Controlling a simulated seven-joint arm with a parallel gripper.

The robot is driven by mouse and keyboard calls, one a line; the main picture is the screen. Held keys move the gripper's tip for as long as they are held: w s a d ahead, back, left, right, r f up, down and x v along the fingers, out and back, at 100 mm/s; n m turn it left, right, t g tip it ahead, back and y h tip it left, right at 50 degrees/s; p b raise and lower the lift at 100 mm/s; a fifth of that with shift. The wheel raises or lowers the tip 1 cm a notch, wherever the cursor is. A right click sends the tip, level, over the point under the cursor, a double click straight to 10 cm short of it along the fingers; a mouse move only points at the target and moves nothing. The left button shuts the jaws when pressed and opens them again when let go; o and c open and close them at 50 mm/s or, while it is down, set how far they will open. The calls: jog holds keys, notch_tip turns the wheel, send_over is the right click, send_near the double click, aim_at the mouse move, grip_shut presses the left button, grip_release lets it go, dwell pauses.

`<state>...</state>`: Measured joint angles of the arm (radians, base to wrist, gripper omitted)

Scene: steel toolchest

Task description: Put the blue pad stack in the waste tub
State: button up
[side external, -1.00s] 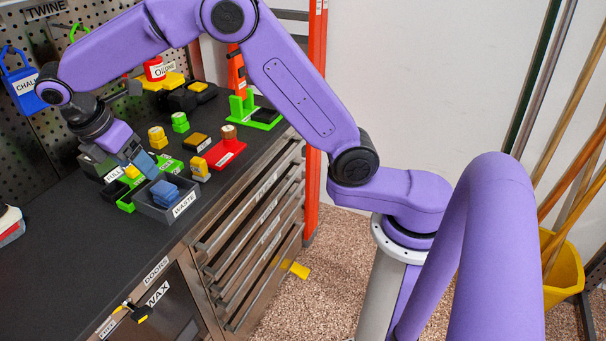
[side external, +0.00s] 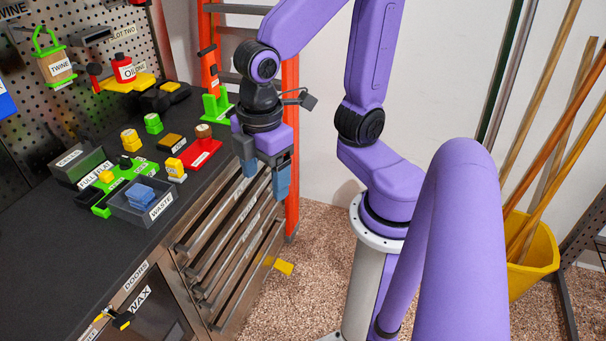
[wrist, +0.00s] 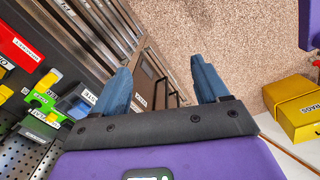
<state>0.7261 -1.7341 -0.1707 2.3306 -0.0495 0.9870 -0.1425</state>
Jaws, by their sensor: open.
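The blue pad stack (side external: 141,194) lies inside the grey waste tub (side external: 128,212), which carries a WASTE label and stands near the front edge of the black bench top. In the wrist view the tub (wrist: 78,100) shows at the left, partly cut off by a finger. My gripper (side external: 264,187) is open and empty, with its blue fingertips pointing down in front of the drawer fronts, to the right of the tub and clear of it. Its two fingers also show apart in the wrist view (wrist: 160,82).
A green tray (side external: 117,178), a dark bin (side external: 82,165) and a red holder (side external: 203,152) stand close around the tub. A green stand (side external: 217,107) is at the bench's far end. Steel drawers (side external: 232,240) run below, beside an orange ladder (side external: 292,150).

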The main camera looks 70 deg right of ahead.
jog(key=s+d+f+m, duration=0.1)
jog(key=s+d, duration=0.2)
jog(key=s, duration=0.2)
jog(key=shift+s+d+f+y, duration=0.25)
jog(key=shift+s+y, duration=0.05)
jog(key=shift+s, duration=0.1)
